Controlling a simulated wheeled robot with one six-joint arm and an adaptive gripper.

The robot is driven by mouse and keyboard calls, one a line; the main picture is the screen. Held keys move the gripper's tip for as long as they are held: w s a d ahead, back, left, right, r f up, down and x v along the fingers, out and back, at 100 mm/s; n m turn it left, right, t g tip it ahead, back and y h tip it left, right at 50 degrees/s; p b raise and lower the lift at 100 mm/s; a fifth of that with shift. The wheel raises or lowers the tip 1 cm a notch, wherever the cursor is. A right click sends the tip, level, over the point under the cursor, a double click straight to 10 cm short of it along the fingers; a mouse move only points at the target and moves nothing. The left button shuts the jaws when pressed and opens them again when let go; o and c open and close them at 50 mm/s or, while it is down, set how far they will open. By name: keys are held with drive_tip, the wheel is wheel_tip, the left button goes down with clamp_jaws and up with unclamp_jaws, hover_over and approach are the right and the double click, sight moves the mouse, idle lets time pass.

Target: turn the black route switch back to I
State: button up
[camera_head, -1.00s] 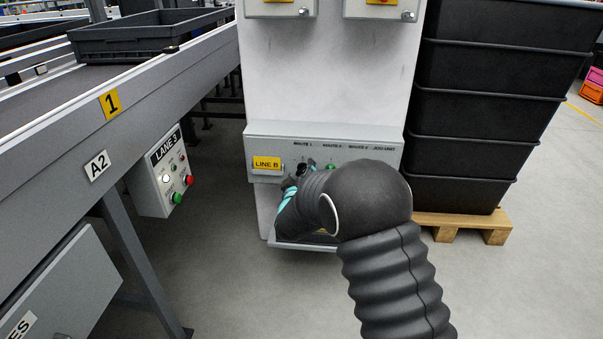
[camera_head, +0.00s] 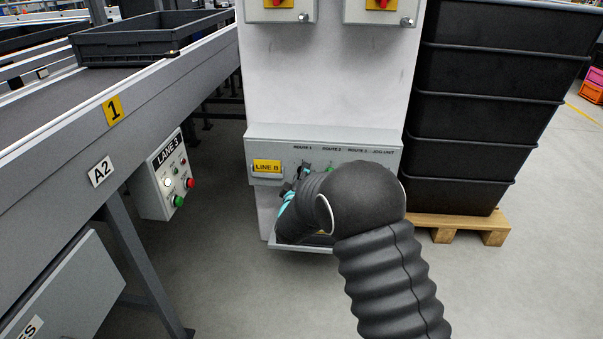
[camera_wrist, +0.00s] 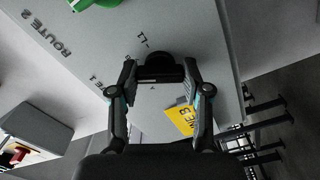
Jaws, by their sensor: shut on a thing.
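The black route switch (camera_wrist: 160,66) is a dark knob on the sloped grey LINE B panel (camera_head: 227,132), under the ROUTE 1 label. In the wrist view it sits between the two fingertips of my gripper (camera_wrist: 161,74), which is shut on it. Small printed marks show beside the knob, but its exact pointing direction is hard to read. In the head view my gripper (camera_head: 303,173) is at the panel, and my wrist hides most of the switch.
A green control (camera_wrist: 95,4) sits beside the switch at ROUTE 2. A LANE 3 button box (camera_head: 165,178) hangs from the conveyor (camera_head: 60,140) on the left. Stacked black crates (camera_head: 480,110) stand on a pallet (camera_head: 465,222) at right. Two boxes with red-yellow switches are above.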

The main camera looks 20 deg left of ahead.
drive_tip(key=n+p, duration=0.2)
drive_tip(key=n, duration=0.3)
drive_tip(key=shift+a, duration=0.1)
idle(0.4)
drive_tip(key=o, duration=1.2)
drive_tip(key=shift+c, duration=0.2)
drive_tip(key=v, duration=1.2)
drive_tip(key=shift+f, duration=0.15)
